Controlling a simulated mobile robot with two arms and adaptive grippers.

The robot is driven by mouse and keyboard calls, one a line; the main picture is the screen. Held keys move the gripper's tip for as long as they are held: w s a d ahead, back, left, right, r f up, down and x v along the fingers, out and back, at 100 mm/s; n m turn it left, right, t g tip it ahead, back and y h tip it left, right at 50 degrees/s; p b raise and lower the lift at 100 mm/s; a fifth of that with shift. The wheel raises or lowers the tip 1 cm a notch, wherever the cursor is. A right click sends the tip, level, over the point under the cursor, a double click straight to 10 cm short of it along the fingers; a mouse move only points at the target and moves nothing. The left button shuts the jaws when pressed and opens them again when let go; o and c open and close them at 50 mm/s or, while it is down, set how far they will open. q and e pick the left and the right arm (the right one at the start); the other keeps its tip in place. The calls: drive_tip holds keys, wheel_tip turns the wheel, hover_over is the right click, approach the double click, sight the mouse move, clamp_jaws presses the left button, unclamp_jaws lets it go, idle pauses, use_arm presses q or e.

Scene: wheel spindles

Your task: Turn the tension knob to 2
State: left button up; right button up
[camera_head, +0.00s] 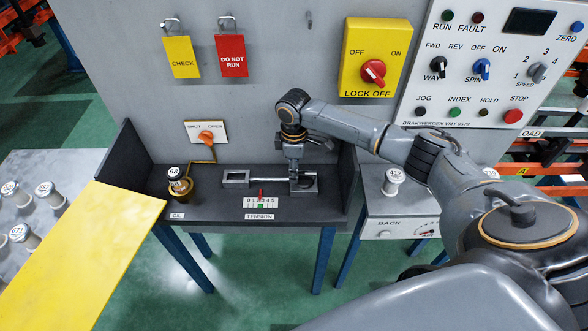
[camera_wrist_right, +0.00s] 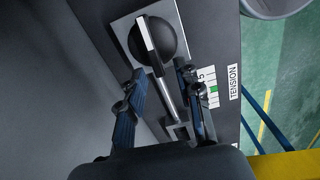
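The tension unit (camera_head: 235,179) lies on the dark bench, with a bright rod running right to a block under my right gripper. The tension scale (camera_head: 261,203) reads 0 to 5, with a green mark and a red pointer near its middle. The black round knob (camera_wrist_right: 160,40), with a pale bar across it, shows in the right wrist view; in the head view my gripper largely hides it. My right gripper (camera_head: 300,181) points down there. In the wrist view its fingers (camera_wrist_right: 160,70) are apart, beside the rod and near the knob; contact is unclear. My left gripper is not visible.
An oil cup (camera_head: 180,184) stands left on the bench (camera_head: 215,205). An orange valve handle (camera_head: 206,136) is on the wall behind. A yellow lock-off switch (camera_head: 375,60) and a control panel (camera_head: 490,60) are above. A spool (camera_head: 393,180) stands right.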

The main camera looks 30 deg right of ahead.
wheel_tip(320, 180, up, 12)
drive_tip(key=shift+f, duration=0.25)
idle(0.5)
